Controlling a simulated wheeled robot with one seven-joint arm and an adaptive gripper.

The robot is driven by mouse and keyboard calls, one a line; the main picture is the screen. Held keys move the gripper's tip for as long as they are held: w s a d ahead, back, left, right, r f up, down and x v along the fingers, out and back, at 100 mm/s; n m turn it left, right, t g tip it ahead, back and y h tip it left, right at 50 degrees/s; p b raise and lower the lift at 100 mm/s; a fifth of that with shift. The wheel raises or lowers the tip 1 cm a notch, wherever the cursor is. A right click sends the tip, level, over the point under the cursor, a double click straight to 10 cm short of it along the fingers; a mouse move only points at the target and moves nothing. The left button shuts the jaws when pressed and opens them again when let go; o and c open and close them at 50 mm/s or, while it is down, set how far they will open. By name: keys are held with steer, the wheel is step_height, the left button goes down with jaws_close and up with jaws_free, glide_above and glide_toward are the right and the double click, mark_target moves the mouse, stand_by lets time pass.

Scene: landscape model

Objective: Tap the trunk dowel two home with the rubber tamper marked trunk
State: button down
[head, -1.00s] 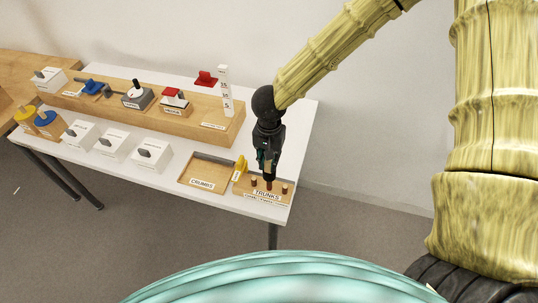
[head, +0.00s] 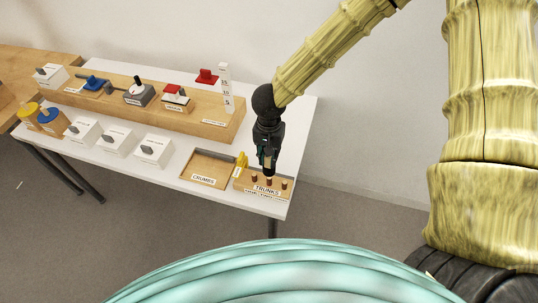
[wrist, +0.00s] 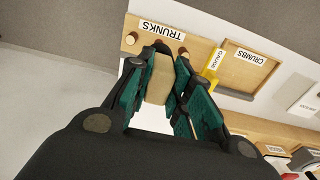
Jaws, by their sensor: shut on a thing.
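My gripper (head: 267,158) is shut on the tamper, whose pale wooden handle (wrist: 158,80) shows between the fingers in the wrist view. Its dark lower end (head: 269,171) points down in the head view, right over the middle dowel (head: 269,181) of the TRUNKS block (head: 243,181). Whether it touches that dowel is hard to tell. The block has a left dowel (head: 254,177) and a right dowel (head: 284,184) too, both standing up from it. The wrist view also shows the block (wrist: 205,48); there the tamper and fingers partly hide the middle dowel. Any mark on the tamper is not readable.
The CRUMBS tray (head: 190,176) and a yellow gauge (head: 241,159) are beside the block on its left. White boxes (head: 153,149) stand farther left. A long wooden stand (head: 205,126) with tools runs along the back. The white table's right edge is close to the block.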

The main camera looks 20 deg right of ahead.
steer(key=shift+r, duration=0.55)
steer(key=shift+s, duration=0.1)
steer(key=shift+f, duration=0.1)
step_height(320, 180, down, 5)
steer(key=shift+f+b, duration=0.1)
steer(key=shift+b, duration=0.55)
steer(key=shift+r+p, duration=0.85)
steer(key=shift+r, duration=1.5)
steer(key=shift+r, duration=0.1)
